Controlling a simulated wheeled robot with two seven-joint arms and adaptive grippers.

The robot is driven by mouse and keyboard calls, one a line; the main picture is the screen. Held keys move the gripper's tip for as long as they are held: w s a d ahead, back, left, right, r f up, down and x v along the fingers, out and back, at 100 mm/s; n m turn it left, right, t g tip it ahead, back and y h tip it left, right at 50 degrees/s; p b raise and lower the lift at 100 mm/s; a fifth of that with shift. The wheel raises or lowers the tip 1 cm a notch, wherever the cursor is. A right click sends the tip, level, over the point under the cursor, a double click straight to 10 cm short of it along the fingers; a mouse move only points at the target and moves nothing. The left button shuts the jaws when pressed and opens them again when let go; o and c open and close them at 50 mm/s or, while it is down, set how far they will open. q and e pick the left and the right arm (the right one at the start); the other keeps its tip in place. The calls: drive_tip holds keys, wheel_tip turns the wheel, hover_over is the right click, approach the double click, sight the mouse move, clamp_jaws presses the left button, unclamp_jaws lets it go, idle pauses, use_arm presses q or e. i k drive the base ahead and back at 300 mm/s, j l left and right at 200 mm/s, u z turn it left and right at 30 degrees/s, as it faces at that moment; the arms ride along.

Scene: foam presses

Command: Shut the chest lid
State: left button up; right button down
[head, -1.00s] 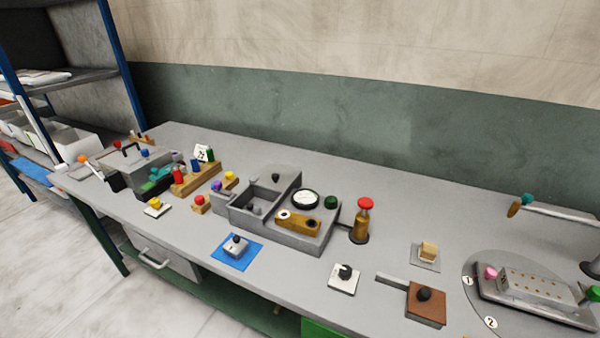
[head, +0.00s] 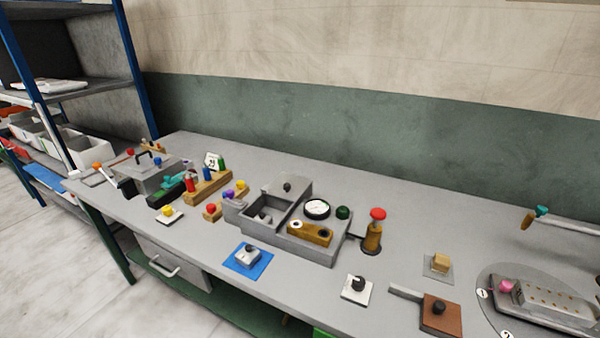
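A grey box (head: 245,218) stands at the middle of the bench, its top compartment open and a small dark-topped piece inside. A grey panel with a black knob (head: 287,187) is at the compartment's back side; I cannot tell if it is hinged or sliding. Another grey box (head: 150,182) with a dark handle on top stands at the bench's left end, and its top looks covered. I cannot tell for certain which box is the chest. Neither of my grippers is in view.
The grey bench (head: 310,290) also carries a gauge (head: 317,208), a red-topped post (head: 373,236), a blue pad (head: 240,264) with a knobbed block, and a brown plate (head: 441,315). A round plate with a perforated block (head: 550,300) is at right. Shelves stand at left.

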sight(286, 186)
drive_tip(key=j+u, duration=0.65)
drive_tip(key=u, duration=0.2)
drive_tip(key=k+j, duration=0.05)
